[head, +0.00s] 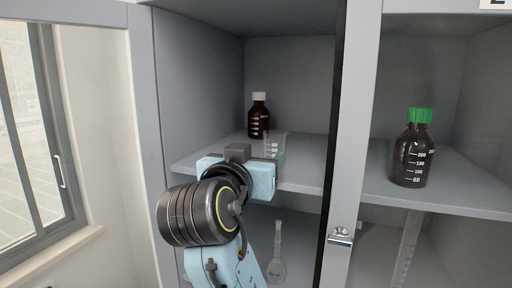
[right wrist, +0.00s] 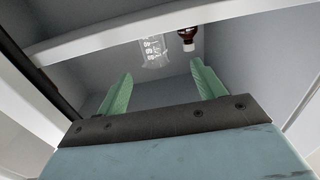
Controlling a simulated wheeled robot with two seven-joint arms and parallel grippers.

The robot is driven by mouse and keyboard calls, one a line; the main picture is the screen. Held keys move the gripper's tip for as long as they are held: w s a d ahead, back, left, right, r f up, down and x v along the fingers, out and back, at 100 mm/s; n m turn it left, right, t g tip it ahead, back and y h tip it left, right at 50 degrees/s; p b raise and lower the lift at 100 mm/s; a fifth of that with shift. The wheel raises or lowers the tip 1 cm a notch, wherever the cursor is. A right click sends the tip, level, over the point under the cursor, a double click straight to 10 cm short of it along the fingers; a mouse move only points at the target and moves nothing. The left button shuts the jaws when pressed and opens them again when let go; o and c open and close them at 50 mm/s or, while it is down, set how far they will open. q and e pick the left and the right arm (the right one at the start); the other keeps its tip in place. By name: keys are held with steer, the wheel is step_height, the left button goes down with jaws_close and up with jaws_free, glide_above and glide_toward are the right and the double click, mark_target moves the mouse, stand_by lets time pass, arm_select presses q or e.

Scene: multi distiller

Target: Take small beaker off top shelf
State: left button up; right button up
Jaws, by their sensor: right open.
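The small clear beaker (head: 270,145) with white markings stands upright on the top shelf (head: 310,178) of the left cabinet section, near its front. My right gripper (head: 278,160) is in front of it at about shelf height, mostly hidden behind its own wrist. In the right wrist view my right gripper (right wrist: 162,82) is open and empty, with its two green fingers spread apart. The beaker (right wrist: 153,50) shows beyond the fingertips, roughly between them, and looks apart from them. My left gripper is not in view.
A brown bottle with a white cap (head: 259,116) stands behind the beaker. A brown bottle with a green cap (head: 411,150) stands right of the divider (head: 349,150). A glass flask (head: 278,262) is on the lower level. A cabinet side wall (head: 160,150) bounds the left.

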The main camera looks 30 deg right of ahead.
mark_target(272, 143)
steer(key=x, duration=0.4)
steer(key=s+d+x, duration=0.1)
steer(key=x, duration=0.1)
steer(key=shift+w+d+r, duration=0.1)
steer(key=shift+w+r, duration=0.05)
steer(key=shift+r, duration=0.1)
steer(key=shift+w+d+r, duration=0.15)
steer(key=shift+d+r, duration=0.1)
steer(key=shift+d, duration=0.15)
steer(key=x, duration=0.4)
steer(key=shift+w+f+p, duration=0.15)
steer(key=shift+w+p, duration=0.2)
steer(key=shift+w, duration=0.05)
steer(key=shift+s+a, duration=0.15)
steer(key=c, duration=1.1)
